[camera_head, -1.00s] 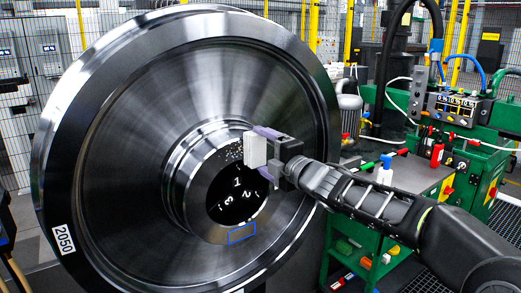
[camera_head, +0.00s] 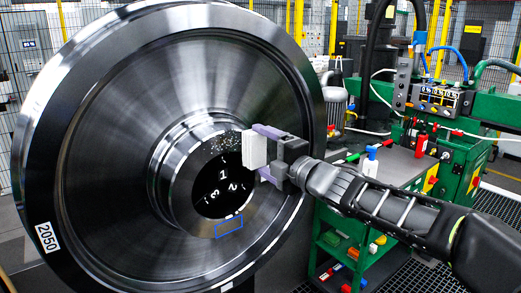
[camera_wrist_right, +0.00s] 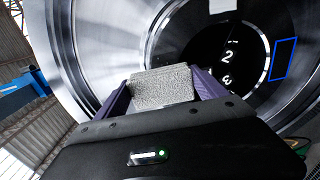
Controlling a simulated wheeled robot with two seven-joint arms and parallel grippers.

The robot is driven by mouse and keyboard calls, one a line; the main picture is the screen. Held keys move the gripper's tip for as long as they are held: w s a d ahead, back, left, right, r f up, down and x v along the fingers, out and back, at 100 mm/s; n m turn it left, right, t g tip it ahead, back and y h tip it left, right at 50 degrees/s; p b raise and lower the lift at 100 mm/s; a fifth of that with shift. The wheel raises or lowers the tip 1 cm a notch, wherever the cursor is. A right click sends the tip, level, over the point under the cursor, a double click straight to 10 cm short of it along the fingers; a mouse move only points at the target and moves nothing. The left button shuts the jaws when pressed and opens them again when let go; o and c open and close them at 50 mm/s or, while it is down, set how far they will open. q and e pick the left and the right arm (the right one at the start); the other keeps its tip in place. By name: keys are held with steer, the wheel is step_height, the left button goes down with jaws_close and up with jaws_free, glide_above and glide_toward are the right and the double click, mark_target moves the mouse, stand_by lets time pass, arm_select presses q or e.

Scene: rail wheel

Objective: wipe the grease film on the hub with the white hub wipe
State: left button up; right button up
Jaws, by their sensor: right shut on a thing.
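The steel hub (camera_head: 172,190) is the raised ring at the middle of a large upright wheel (camera_head: 105,130). A speckled patch, seemingly the grease film (camera_head: 222,143), shows on the upper part of the hub face. My right gripper (camera_head: 266,153) is shut on the white hub wipe (camera_head: 254,149), with one purple finger above it and one below. In the head view the wipe overlaps the hub's upper right edge, just right of the speckles. Contact cannot be told. The wrist view shows the wipe (camera_wrist_right: 162,84) between the fingers, in front of the hub. My left gripper is out of view.
The dark bore shows white numerals, and a blue rectangle outline (camera_head: 230,227) is on the hub's lower face. A green workbench (camera_head: 345,250) with bottles and a control box (camera_head: 440,97) stands behind my right arm. Fencing lies behind the wheel.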

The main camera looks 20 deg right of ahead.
steer(key=shift+v, duration=1.55)
steer(key=shift+w, duration=0.1)
steer(key=shift+w+a, duration=0.3)
steer(key=shift+w, duration=0.4)
steer(key=x, duration=0.3)
steer(key=shift+w, duration=0.35)
steer(key=shift+x, duration=0.85)
steer(key=shift+x, duration=1.05)
steer(key=shift+d, duration=0.1)
